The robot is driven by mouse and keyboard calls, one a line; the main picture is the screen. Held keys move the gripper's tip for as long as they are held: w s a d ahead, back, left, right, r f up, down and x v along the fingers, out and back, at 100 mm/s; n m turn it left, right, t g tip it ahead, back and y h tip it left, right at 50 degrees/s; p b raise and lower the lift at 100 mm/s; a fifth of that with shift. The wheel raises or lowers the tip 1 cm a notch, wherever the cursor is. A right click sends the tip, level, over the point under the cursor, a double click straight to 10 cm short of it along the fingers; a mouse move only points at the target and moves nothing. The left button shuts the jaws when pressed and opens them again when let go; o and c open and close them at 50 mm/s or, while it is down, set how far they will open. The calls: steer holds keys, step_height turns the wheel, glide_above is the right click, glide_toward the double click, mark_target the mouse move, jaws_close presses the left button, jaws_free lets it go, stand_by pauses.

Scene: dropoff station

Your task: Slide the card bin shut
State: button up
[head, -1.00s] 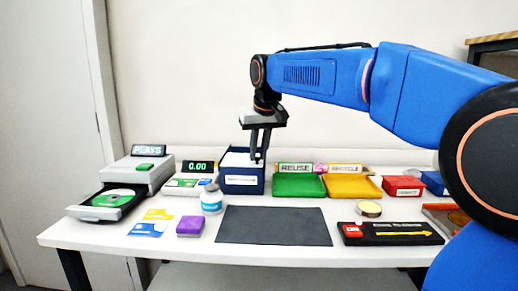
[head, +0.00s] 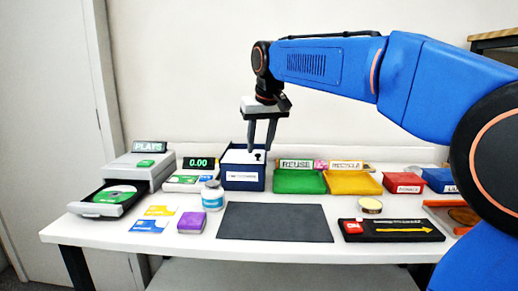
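The dark blue bin (head: 243,180) with a white label on its front stands at the back of the table, left of centre; I take it to be the card bin. Its top shows a white surface with a small dark mark near the right side. Whether its lid is fully shut is too small to tell. My gripper (head: 261,150) points down above the bin's right part. Its two fingers are apart with nothing between them. Whether a fingertip touches the bin cannot be told from this view.
A disc player with its tray (head: 92,209) out and a card reader (head: 190,183) stand left of the bin. A green tray (head: 299,182) and a yellow tray (head: 353,183) stand right. The dark mat (head: 275,222) is clear.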

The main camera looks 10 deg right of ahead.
steer(key=v, duration=1.5)
steer(key=shift+r, duration=0.15)
steer(key=shift+s, duration=0.2)
